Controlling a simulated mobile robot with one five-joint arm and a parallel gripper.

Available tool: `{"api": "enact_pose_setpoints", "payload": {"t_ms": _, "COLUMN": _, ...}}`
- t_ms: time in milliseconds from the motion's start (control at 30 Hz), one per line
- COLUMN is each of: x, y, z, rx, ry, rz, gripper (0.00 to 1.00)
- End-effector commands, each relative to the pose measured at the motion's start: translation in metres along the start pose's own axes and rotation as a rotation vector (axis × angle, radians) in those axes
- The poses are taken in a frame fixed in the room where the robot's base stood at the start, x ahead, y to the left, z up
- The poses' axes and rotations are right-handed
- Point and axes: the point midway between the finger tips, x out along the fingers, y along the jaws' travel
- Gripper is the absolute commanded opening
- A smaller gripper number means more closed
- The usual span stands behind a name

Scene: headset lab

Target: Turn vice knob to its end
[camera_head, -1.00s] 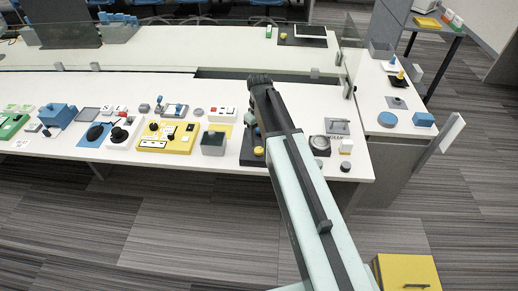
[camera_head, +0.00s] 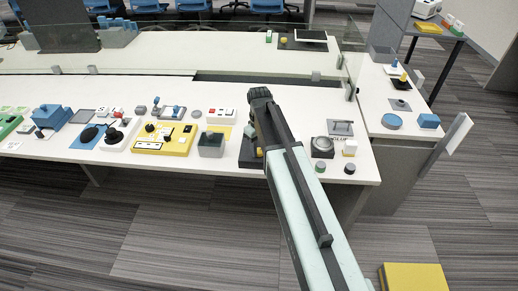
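A blue block-like device (camera_head: 48,116) stands at the left of the white bench; it may be the vice, but it is too small to be sure. A second small blue device on a grey plate (camera_head: 172,112) stands further right. I cannot pick out the vice knob with certainty. My gripper (camera_head: 259,93) is dark and hangs over the middle of the bench, at the end of my pale green arm. It appears to hold nothing, but its fingers are too small to read. My arm hides part of a dark base with a yellow part (camera_head: 252,153) beneath it.
The white bench (camera_head: 230,177) carries a yellow panel (camera_head: 165,139), a grey-green box (camera_head: 211,144), a round dial (camera_head: 322,147) and small knobs. A clear screen runs behind. A side bench (camera_head: 385,118) stands at right, a yellow cabinet (camera_head: 415,278) below.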

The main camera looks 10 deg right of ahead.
Motion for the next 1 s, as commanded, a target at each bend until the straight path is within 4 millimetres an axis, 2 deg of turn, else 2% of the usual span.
{"api": "enact_pose_setpoints", "payload": {"t_ms": 367, "x": 0.0000, "y": 0.0000, "z": 0.0000, "rx": -0.099, "ry": 0.000, "rz": 0.000, "gripper": 0.00}}
{"api": "enact_pose_setpoints", "payload": {"t_ms": 1000, "x": 0.0001, "y": 0.0000, "z": 0.0000, "rx": -0.595, "ry": 0.000, "rz": 0.000, "gripper": 0.00}}
